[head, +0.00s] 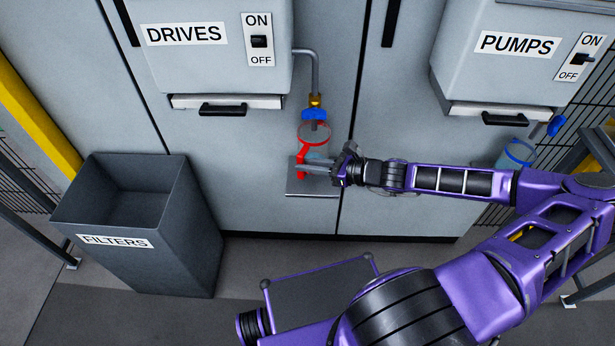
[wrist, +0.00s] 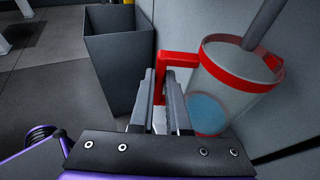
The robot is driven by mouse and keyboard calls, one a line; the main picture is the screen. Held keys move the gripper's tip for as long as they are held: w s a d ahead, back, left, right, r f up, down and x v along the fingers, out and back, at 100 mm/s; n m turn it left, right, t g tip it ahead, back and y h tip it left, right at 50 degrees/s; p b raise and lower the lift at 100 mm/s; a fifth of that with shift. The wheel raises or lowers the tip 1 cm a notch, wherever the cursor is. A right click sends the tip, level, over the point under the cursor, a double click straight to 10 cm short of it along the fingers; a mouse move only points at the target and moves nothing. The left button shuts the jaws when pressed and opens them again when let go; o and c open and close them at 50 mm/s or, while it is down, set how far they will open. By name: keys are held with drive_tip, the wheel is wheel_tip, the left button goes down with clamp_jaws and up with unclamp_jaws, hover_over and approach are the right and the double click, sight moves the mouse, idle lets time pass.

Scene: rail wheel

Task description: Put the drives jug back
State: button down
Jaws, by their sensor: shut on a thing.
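The drives jug (head: 316,133) is clear with a red rim and a red handle. In the head view it is at the small shelf (head: 313,190) under the drives tap (head: 315,113). My gripper (head: 310,168) reaches in from the right and covers part of the jug. In the wrist view the jug (wrist: 222,92) stands right of the fingers, with bluish liquid low inside. My gripper (wrist: 166,105) is shut on its red handle (wrist: 163,75). A grey pipe end comes down over the jug's mouth. Whether the jug's base touches the shelf is hidden.
The FILTERS bin (head: 140,220) stands open on the floor at left. The DRIVES box (head: 215,50) with its drawer handle is above. The PUMPS box (head: 510,60) is at right, with a blue-rimmed jug (head: 518,153) below it, partly behind my arm.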

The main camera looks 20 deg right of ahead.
sight(304, 174)
drive_tip(key=shift+f+b, duration=0.45)
drive_tip(key=shift+f, duration=1.7)
drive_tip(key=c, duration=0.9)
unclamp_jaws()
drive_tip(key=shift+s+d+r, duration=0.1)
drive_tip(key=shift+d+r, duration=0.1)
drive_tip(key=p+v, duration=0.2)
drive_tip(key=v, duration=0.9)
drive_tip(key=shift+d, duration=0.2)
drive_tip(key=shift+s, duration=0.15)
